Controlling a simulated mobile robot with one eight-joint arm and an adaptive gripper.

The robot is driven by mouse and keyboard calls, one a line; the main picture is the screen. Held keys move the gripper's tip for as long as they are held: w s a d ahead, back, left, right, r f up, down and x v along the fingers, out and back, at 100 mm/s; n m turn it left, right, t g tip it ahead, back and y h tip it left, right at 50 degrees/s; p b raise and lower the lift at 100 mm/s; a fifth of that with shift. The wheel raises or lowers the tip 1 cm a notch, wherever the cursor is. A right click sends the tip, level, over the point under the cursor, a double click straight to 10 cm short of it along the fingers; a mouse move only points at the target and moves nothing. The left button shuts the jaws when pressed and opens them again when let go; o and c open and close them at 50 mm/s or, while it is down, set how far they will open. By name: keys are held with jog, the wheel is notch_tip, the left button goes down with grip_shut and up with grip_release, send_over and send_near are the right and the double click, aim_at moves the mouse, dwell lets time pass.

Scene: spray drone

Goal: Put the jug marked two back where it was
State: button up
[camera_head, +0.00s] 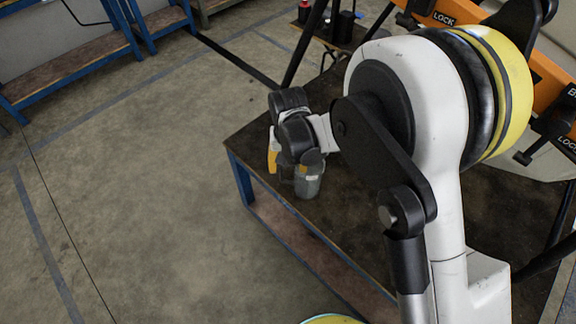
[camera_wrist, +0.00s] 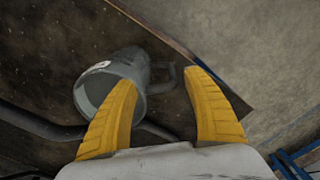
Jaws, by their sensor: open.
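A grey jug (camera_head: 309,184) stands near the left corner of a dark-topped table (camera_head: 330,222). In the wrist view the jug (camera_wrist: 136,66) shows its open mouth and a handle (camera_wrist: 167,78) at its right. A pale round mark is on its side, but I cannot read a number. My gripper (camera_head: 286,168) is at the jug, with yellow fingers apart. In the wrist view my gripper (camera_wrist: 160,80) is open. The left finger covers part of the jug's mouth and the handle shows between the fingertips. I cannot tell whether either finger touches it.
The table has blue legs and a lower shelf (camera_head: 300,252). Black bars and an orange frame (camera_head: 550,78) stand over its right part. A small stand with dark bottles (camera_head: 346,28) is behind. Blue benches (camera_head: 70,72) are at the back left. The floor at left is clear.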

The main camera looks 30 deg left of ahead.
notch_tip(320, 180, up, 12)
jog(key=p, duration=0.5)
jog(key=shift+s+r, duration=0.15)
jog(key=shift+r, duration=0.05)
jog(key=shift+d, duration=0.1)
